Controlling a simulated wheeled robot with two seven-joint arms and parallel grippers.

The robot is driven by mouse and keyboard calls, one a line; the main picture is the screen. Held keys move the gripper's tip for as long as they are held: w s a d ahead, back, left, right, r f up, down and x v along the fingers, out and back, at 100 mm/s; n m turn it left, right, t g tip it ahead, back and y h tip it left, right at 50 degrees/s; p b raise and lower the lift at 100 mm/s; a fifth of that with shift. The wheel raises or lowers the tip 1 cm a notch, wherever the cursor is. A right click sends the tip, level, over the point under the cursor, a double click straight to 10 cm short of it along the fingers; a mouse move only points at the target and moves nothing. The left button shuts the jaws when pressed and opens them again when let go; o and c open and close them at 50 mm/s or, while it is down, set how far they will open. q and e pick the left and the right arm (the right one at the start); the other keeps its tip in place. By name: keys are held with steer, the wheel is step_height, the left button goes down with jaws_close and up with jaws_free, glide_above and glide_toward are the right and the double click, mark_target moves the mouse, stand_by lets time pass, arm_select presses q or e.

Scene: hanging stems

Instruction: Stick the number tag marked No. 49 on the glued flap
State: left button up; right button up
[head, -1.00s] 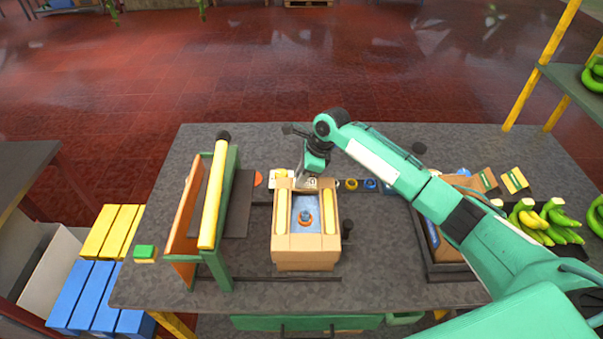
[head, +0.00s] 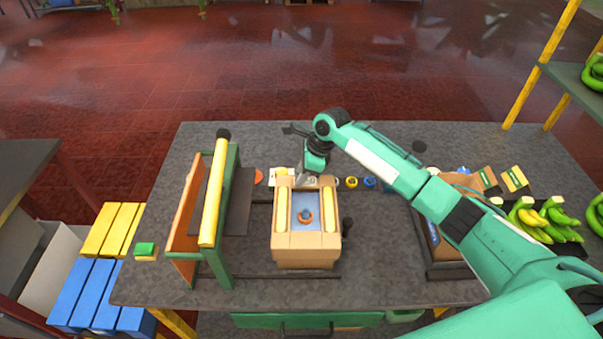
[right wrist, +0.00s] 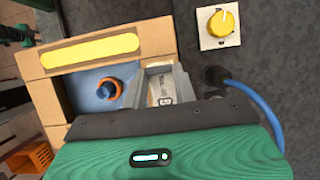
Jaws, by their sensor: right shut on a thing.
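An open cardboard box (head: 305,250) stands mid-table, with a yellow strip on its left flap (head: 281,212) and another on its right flap (head: 329,212). In the right wrist view the box (right wrist: 52,92) shows one yellow strip (right wrist: 90,50) clearly; the opposite flap is mostly hidden by my gripper. My right gripper (head: 311,180) is at the far end of the box, pointing down. It is shut on a small pale tag (right wrist: 162,90) with dark print that I cannot read fully. I cannot tell whether the tag touches the box. My left gripper is out of view.
An orange ring (head: 305,216) lies on blue inside the box. A green frame with a yellow roller (head: 213,195) stands to the left. A white plate with a yellow knob (right wrist: 219,24) is beside the box. Bananas (head: 540,220) lie at the right.

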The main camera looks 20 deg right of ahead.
steer(key=shift+s+f, duration=0.1)
steer(key=shift+f, duration=0.1)
steer(key=o, duration=1.4)
steer(key=shift+r, duration=0.1)
step_height(320, 180, up, 5)
steer(key=p, duration=0.7)
steer(key=shift+r, duration=0.15)
steer(key=shift+r+p, duration=0.5)
steer(key=shift+r, duration=0.4)
